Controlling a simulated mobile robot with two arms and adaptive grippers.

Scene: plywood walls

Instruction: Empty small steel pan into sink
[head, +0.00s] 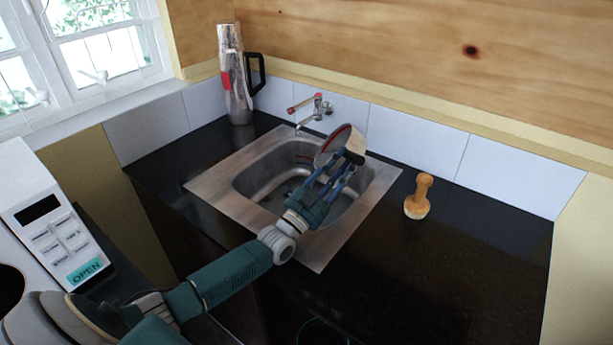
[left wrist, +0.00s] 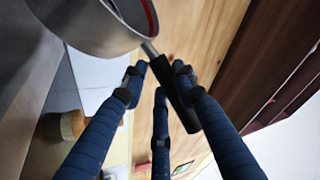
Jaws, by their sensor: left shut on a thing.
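The small steel pan (head: 327,148) is held up over the right back part of the steel sink (head: 216,186). It is steeply tilted, and a red line shows near its rim. My left gripper (head: 343,172) is shut on the pan's dark handle (left wrist: 176,94). In the left wrist view the pan's steel side (left wrist: 85,28) fills the top left, and the fingers close around the handle. I cannot tell what, if anything, is in the pan. The sink's right back part is hidden behind the pan and gripper. My right gripper is not in view.
A tap (head: 313,112) stands behind the sink, close to the pan. A tall steel flask (head: 233,85) with a black handle stands at the back left. A wooden tool (head: 419,196) stands on the black counter (head: 470,250) to the right. A white appliance (head: 45,215) is at left.

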